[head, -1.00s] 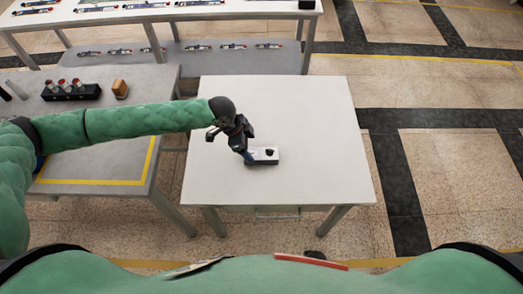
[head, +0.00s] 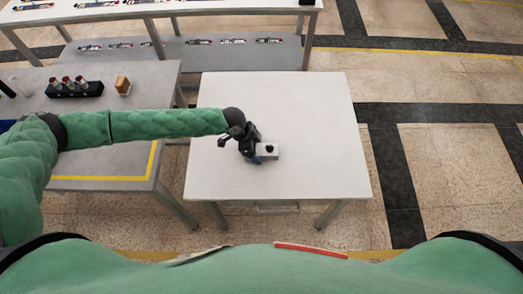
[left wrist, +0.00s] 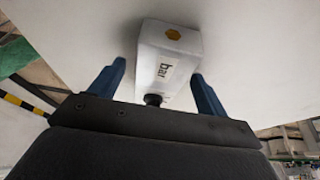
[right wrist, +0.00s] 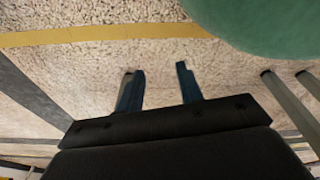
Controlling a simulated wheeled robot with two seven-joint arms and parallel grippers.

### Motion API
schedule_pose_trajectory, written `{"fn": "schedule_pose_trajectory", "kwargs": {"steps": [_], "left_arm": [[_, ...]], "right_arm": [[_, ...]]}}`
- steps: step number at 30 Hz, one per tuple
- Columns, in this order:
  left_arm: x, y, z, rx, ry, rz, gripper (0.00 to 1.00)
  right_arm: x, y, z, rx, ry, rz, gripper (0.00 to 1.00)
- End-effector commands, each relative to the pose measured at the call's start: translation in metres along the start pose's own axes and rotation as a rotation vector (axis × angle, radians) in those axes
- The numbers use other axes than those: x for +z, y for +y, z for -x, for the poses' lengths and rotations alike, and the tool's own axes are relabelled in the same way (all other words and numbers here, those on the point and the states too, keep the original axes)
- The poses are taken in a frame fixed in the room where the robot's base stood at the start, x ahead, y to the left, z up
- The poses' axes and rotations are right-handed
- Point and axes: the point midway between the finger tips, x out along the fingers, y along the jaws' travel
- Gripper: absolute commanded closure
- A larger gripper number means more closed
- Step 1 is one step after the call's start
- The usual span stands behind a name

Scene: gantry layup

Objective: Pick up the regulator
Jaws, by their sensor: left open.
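The regulator (head: 268,149) is a small whitish block with a dark knob, lying on the white table. In the left wrist view the regulator (left wrist: 168,60) shows a yellow hexagon mark, a label reading "bar" and a dark knob at its near end. My left gripper (head: 258,158) is at the left side of the regulator and partly hides it. In the left wrist view its blue fingers (left wrist: 160,78) are open, one on each side of the regulator's near end. Whether either finger touches it I cannot tell. My right gripper (right wrist: 158,82) is open and empty over the floor.
The white table (head: 320,120) is otherwise clear. A grey table (head: 130,168) at left holds a black rack (head: 75,88) of small cylinders and a brown block (head: 122,85). Shelves (head: 230,55) with several slim parts stand at the back.

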Motion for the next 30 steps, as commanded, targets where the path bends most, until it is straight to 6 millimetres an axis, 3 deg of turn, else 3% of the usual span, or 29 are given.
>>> {"fn": "schedule_pose_trajectory", "kwargs": {"steps": [2, 11, 22, 25, 30], "left_arm": [[0.000, 0.000, 0.000, 0.000, 0.000, 0.000, 0.28], [-0.001, 0.000, 0.001, 0.000, 0.001, 0.000, 0.86], [-0.004, 0.000, 0.007, -0.001, 0.002, -0.001, 0.86], [-0.008, 0.000, 0.017, -0.001, 0.003, -0.003, 0.86], [-0.021, 0.003, 0.036, 0.001, 0.004, -0.004, 0.86]], "right_arm": [[0.000, 0.000, 0.000, 0.000, 0.000, 0.000, 0.64], [-0.002, 0.001, 0.000, 0.001, 0.002, 0.000, 0.64], [-0.003, 0.002, -0.005, 0.002, -0.002, 0.000, 0.64], [-0.024, -0.005, 0.002, -0.004, 0.015, -0.002, 0.64], [-0.043, -0.012, 0.017, -0.012, 0.000, -0.010, 0.64]]}}
